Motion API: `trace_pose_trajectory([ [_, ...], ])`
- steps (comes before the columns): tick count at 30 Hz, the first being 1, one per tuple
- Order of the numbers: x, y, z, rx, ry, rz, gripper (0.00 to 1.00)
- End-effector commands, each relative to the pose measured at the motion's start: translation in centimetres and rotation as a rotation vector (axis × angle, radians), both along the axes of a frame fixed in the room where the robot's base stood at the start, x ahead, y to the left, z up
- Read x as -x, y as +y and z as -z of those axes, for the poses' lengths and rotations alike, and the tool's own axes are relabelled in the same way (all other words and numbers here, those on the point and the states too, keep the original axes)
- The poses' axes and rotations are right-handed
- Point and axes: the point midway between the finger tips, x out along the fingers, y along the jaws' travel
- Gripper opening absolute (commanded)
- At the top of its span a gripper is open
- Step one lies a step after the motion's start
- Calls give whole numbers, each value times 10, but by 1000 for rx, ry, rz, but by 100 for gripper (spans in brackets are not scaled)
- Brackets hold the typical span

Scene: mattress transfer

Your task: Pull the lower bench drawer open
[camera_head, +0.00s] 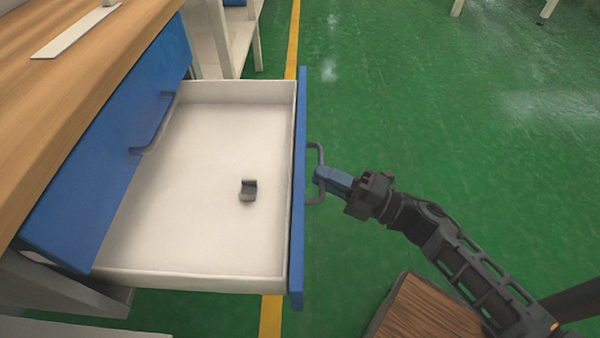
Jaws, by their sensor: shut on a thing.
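The lower bench drawer (190,190) is pulled well out from under the bench. Its inside is white and its blue front (298,215) stands at the right. The drawer's dark handle (319,150) is on the outer side of that front. My gripper (322,180) is shut on the handle, with its blue fingers at the handle bar; the far fingertip is partly hidden. A small dark grey object (248,191) lies on the drawer floor, right of the middle.
The wooden bench top (70,70) is at the left, above a shut blue upper drawer (120,150) with its own handle. A brown wooden block (430,310) is at the lower right, near my arm.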

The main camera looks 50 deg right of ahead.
Motion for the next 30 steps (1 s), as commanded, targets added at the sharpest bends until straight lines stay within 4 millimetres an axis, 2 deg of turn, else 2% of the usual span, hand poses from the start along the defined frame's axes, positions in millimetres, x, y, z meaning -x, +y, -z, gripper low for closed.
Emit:
trace_pose_trajectory([
  [6, 14, -10, 1, 0, 2, 0, 0],
  [19, 16, -12, 1, -1, 1, 0, 0],
  [20, 16, -12, 1, -1, 1, 0, 13],
  [21, 16, -12, 1, 0, 2, 0, 17],
  [27, 16, -12, 1, -1, 1, 0, 36],
  [30, 16, -12, 0, -1, 1, 0, 37],
])
